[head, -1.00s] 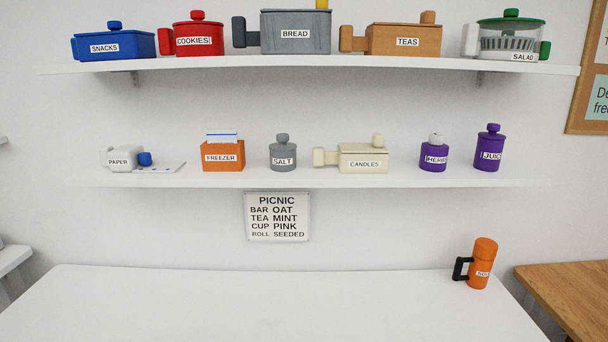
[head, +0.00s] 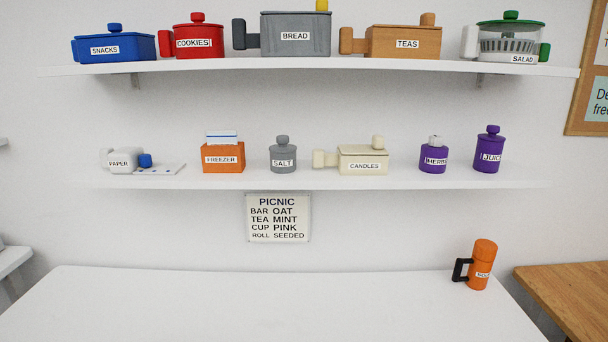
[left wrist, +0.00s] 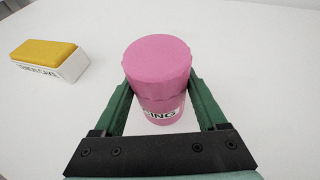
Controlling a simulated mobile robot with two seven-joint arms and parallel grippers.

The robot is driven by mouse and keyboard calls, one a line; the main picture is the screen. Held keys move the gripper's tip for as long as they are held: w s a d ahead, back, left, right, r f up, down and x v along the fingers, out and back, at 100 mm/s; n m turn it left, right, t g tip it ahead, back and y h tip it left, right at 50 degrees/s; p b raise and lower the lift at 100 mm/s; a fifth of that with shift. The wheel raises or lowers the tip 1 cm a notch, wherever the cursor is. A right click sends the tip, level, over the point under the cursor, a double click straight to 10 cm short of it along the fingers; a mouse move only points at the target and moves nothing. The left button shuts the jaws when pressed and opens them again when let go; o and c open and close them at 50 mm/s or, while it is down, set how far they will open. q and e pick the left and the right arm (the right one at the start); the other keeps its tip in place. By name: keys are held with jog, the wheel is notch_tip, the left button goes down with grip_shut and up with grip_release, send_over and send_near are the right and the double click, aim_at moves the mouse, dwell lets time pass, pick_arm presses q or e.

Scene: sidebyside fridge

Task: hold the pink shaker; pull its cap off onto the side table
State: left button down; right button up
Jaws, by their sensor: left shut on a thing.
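The pink shaker (left wrist: 161,101) shows in the left wrist view, with its wide pink cap (left wrist: 157,62) on top and a partly hidden white label ending in "ING" on its body. My left gripper (left wrist: 159,95) has its green fingers on both sides of the shaker's body, below the cap, and is shut on it. The shaker appears upright over a white surface; whether it touches that surface is unclear. The shaker and my grippers are not in the head view. A wooden table (head: 570,295), possibly the side table, stands at the right in the head view.
A yellow-topped white box (left wrist: 47,62) lies left of the shaker. An orange mug-like flask (head: 481,265) with a black handle stands at the white table's (head: 260,305) right end. The table's visible middle is clear. Two wall shelves (head: 300,178) hold labelled containers.

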pick_arm(q)
grip_release()
jog(key=v, duration=1.2)
dwell(0.4)
